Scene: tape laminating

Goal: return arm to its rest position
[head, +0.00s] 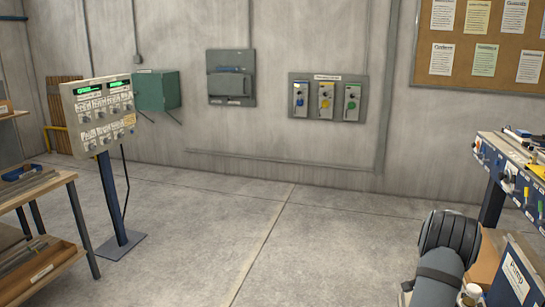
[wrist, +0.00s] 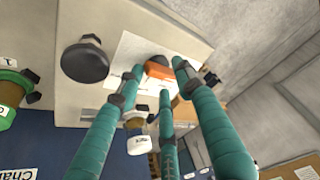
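My gripper (wrist: 158,88) shows in the wrist view as three teal fingers with dark joints. Their tips are spread apart, and I see nothing clasped between them. Past the tips are a pale panel or board (wrist: 196,38), a white sheet (wrist: 135,50) and a small orange and dark object (wrist: 158,68); the gap between it and the fingers is hard to judge. In the head view a grey-blue part of my arm (head: 438,275) stands at the lower right, and my gripper is not in that picture.
A workbench with a blue control front (head: 512,178) stands at the right, close to my arm. A wooden bench (head: 35,193) and a control panel on a post (head: 100,112) stand at the left. The middle floor (head: 230,225) is clear. A black knob (wrist: 85,60) is near my fingers.

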